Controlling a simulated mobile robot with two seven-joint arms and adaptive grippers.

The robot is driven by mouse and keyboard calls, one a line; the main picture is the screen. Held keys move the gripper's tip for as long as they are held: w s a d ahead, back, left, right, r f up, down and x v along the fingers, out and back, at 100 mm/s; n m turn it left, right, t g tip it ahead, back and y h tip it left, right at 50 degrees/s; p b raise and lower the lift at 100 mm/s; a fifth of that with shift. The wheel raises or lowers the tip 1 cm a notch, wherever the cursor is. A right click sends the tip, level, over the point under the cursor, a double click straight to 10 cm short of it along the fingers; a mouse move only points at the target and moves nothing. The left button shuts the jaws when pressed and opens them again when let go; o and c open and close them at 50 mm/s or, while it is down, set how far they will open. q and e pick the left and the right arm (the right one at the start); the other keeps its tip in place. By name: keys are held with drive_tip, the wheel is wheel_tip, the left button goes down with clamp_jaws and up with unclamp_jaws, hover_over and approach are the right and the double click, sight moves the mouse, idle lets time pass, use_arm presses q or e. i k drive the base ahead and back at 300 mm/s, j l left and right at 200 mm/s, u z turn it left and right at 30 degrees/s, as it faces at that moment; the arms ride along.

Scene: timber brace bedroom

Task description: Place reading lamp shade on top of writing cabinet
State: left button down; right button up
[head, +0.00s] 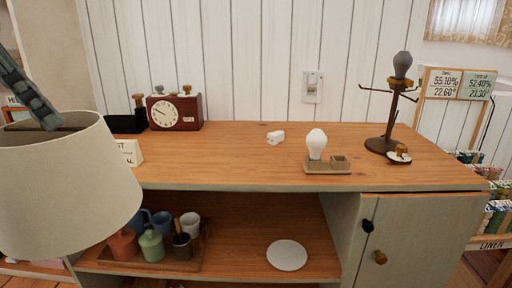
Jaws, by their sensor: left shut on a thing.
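The cream lamp shade (65,190) fills the left of the head view, close to the camera. My left gripper (40,115) reaches down from the upper left and is shut on the shade near its open top rim. The shade hangs roughly upright, in front of the cabinet's left end, and hides part of it. The writing cabinet (230,163) has a wide wooden top, an open shelf below and a pale door at the right. My right gripper is not in view.
The top's front left-centre is clear. The shelf holds a tray of cups and a white disc (287,255).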

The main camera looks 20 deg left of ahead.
sight(210, 158)
drive_tip(key=i, duration=1)
